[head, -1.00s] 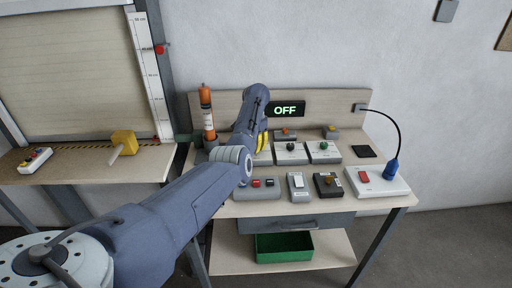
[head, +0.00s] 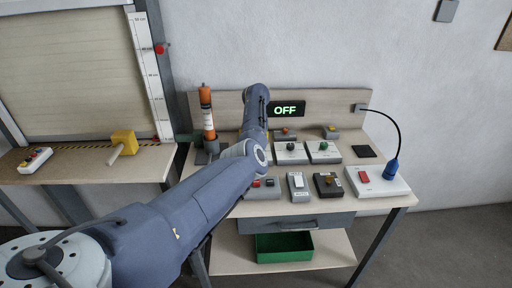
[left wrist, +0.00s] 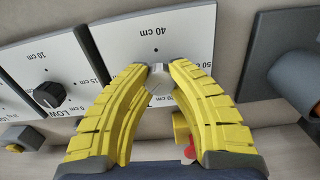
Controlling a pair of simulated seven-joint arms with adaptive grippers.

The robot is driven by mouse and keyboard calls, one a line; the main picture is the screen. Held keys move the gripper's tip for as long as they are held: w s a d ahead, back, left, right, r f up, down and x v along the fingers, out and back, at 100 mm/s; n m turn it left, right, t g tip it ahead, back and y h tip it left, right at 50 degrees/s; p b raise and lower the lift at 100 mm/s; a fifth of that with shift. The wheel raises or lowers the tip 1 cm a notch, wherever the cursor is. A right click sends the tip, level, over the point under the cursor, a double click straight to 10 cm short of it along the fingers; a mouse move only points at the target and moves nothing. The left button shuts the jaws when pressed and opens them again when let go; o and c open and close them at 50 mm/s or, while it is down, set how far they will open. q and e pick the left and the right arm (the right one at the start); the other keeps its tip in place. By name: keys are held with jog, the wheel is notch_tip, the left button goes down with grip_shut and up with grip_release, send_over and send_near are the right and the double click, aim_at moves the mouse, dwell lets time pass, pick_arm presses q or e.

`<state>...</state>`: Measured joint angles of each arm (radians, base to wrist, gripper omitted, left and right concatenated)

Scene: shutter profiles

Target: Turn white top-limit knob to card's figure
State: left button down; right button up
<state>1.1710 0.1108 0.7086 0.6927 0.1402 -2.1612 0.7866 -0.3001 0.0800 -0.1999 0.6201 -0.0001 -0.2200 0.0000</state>
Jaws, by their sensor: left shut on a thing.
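In the left wrist view, a white knob (left wrist: 158,84) sits on a white dial plate (left wrist: 128,42) marked 40 cm and 50 cm. My left gripper (left wrist: 160,70) has its yellow fingertips closed on the two sides of this knob. The fingers hide part of the dial, and I cannot read the knob's exact setting. I cannot make out a card with a figure. My right gripper is not in view.
Beside the white dial, a LOW dial (left wrist: 43,68) carries a black knob (left wrist: 53,95). A grey cylinder (left wrist: 297,72) stands close on the other side.

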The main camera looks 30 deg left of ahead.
pick_arm(q)
jog(key=n, duration=0.4)
jog(key=shift+n, duration=2.8)
jog(key=c, duration=1.1)
grip_release()
jog(key=shift+o, duration=0.2)
notch_tip(320, 180, up, 12)
jog(key=shift+w, duration=0.1)
